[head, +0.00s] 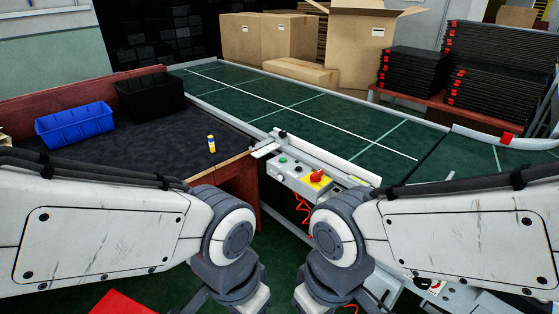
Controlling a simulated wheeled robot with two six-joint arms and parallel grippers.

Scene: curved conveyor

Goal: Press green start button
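A light grey control box (305,184) is mounted at the near side of the conveyor, at the centre of the head view. A small green button (283,160) shows on its top face near the left end. A red knob (317,176) on a yellow plate stands at its right part. Both my arms reach in from the sides and bend downward in front of the box. Their lower ends leave the picture at the bottom edge, and neither gripper's fingers show. Nothing of mine touches the box in view.
The green conveyor (330,126) runs behind the box. A dark-topped table (150,148) at left holds a blue bin (75,125), a black bin (150,95) and a small yellow-and-white bottle (211,144). Cardboard boxes (290,38) and stacked black trays (500,65) stand behind.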

